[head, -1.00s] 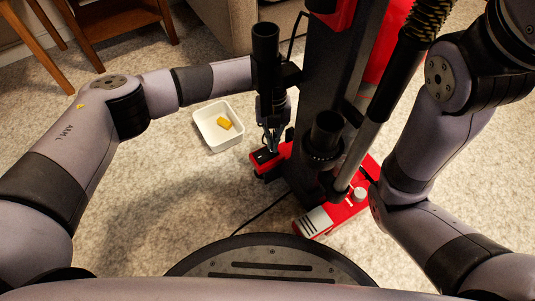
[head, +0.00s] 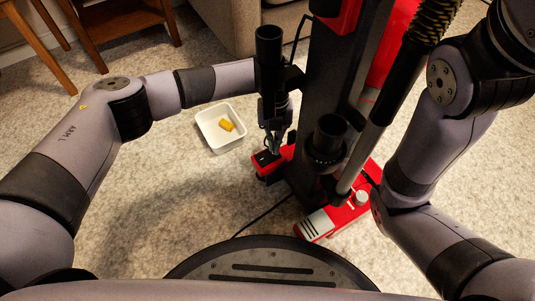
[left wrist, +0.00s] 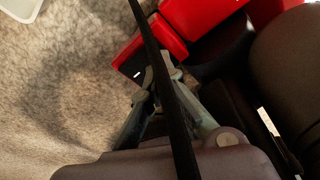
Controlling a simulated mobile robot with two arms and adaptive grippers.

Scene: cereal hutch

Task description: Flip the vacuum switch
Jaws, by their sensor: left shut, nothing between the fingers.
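The vacuum (head: 333,100) is an upright black and red machine with a red base. A small red housing with a dark top face (head: 266,162) sticks out at its lower left. In the left wrist view the housing's dark face (left wrist: 137,62) carries a small white mark; the switch's position cannot be made out. My left gripper (head: 272,150) is shut and empty, pointing down at this housing. In the left wrist view its fingertips (left wrist: 158,77) meet at the edge of the dark face; whether they touch it is unclear. My right gripper is out of view.
A white bin (head: 220,128) with a yellow block (head: 226,125) in it stands on the carpet left of the housing. A dark cord (head: 262,215) lies on the floor. A wooden table (head: 125,18) stands at the back left. The carpet at lower left is clear.

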